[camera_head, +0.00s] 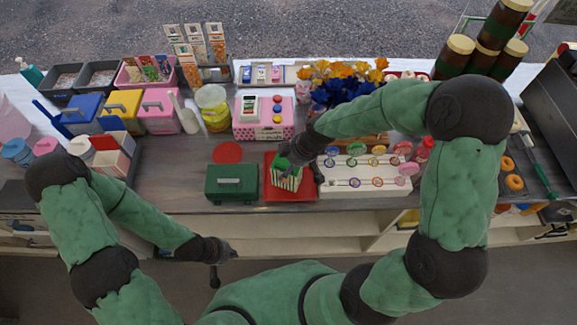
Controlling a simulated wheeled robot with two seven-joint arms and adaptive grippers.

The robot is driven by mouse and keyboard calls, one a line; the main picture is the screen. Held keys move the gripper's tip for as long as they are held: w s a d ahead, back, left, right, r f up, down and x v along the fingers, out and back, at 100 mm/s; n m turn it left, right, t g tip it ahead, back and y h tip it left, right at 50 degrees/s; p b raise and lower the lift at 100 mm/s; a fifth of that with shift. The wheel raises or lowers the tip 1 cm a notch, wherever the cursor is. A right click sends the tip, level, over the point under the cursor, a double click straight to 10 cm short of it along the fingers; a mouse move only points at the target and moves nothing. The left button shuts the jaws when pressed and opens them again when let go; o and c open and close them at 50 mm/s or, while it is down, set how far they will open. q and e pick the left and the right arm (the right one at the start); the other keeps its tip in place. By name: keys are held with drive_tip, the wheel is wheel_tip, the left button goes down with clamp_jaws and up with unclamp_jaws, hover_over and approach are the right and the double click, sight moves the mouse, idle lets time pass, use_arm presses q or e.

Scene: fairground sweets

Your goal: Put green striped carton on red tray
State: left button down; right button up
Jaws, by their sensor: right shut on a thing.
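The green striped carton (284,181) is at the red tray (307,191), near the counter's front edge. It looks upright, within the tray's outline; I cannot tell whether its base touches the tray. My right gripper (289,162) comes in from the upper right and is shut on the carton's top, hiding part of it. My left gripper (226,252) is low in front of the counter, away from the carton. Its fingers are dark and small, and I cannot tell whether they are open.
A green box (231,183) stands just left of the tray, with a red disc (228,152) behind it. A white rack (345,189) with colored rings stands to the right. A pink box (263,127) and flowers (345,82) stand behind. Bare counter lies left of the green box.

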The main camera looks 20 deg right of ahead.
drive_tip(key=shift+f, duration=0.8)
drive_tip(key=shift+f+b, duration=0.2)
drive_tip(key=shift+b, duration=0.1)
drive_tip(key=o, duration=1.1)
drive_tip(key=shift+r, duration=0.15)
drive_tip(key=shift+r+p, duration=0.25)
drive_tip(key=shift+p, duration=0.05)
drive_tip(key=p+v, duration=0.2)
drive_tip(key=v, duration=0.9)
drive_tip(key=shift+s+r, duration=0.2)
drive_tip(key=shift+r, duration=0.15)
